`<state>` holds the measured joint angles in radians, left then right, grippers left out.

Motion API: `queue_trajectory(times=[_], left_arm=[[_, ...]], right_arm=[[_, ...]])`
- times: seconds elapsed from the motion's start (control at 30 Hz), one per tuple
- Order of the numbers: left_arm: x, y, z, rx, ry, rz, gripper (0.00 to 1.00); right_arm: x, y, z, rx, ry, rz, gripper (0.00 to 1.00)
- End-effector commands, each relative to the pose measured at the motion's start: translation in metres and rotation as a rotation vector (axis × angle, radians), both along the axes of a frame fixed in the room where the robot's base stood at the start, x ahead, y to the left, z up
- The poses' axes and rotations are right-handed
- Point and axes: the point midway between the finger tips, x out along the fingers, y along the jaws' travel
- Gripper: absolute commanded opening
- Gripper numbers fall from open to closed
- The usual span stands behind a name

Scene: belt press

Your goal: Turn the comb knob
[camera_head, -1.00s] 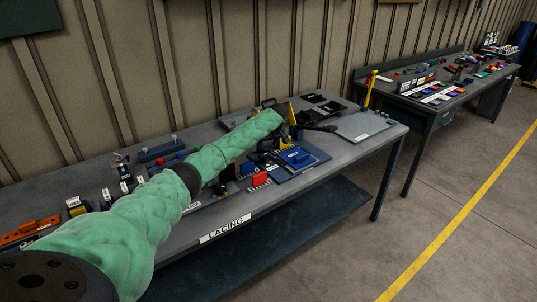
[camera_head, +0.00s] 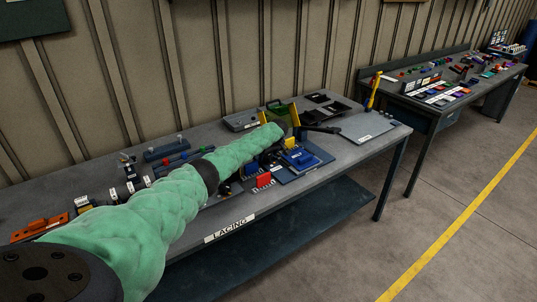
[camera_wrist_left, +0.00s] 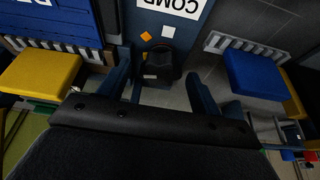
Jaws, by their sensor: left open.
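In the left wrist view the comb knob (camera_wrist_left: 158,64) is a small black block with a light mark. My right gripper is not in view.
Yellow (camera_wrist_left: 40,74) and blue (camera_wrist_left: 255,76) blocks with pale combs flank the fingers. On the bench are a blue fixture (camera_head: 300,158), a red block (camera_head: 263,180), a grey box (camera_head: 241,121) and a flat grey plate (camera_head: 368,127). A second bench stands at right.

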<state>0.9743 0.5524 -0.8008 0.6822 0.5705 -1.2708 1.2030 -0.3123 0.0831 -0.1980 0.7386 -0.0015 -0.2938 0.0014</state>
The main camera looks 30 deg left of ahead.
Motion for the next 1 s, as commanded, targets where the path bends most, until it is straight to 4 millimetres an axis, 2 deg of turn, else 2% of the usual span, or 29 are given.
queue_trajectory(times=[0.3, 0.53, 0.77, 1.0], left_arm=[[0.0, 0.001, -0.0016, 0.0, 0.001, 0.0, 0.65], [0.0, 0.0009, -0.0015, 0.0, 0.0, 0.0, 0.2], [-0.0003, 0.001, -0.0016, -0.001, 0.001, -0.014, 0.2], [-0.0011, 0.0018, -0.0015, -0.002, -0.001, -0.106, 0.2]], right_arm=[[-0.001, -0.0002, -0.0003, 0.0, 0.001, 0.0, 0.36], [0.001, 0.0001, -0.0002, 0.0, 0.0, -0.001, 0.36], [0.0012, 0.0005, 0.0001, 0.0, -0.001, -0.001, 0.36], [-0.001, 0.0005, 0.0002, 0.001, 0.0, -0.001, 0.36]])
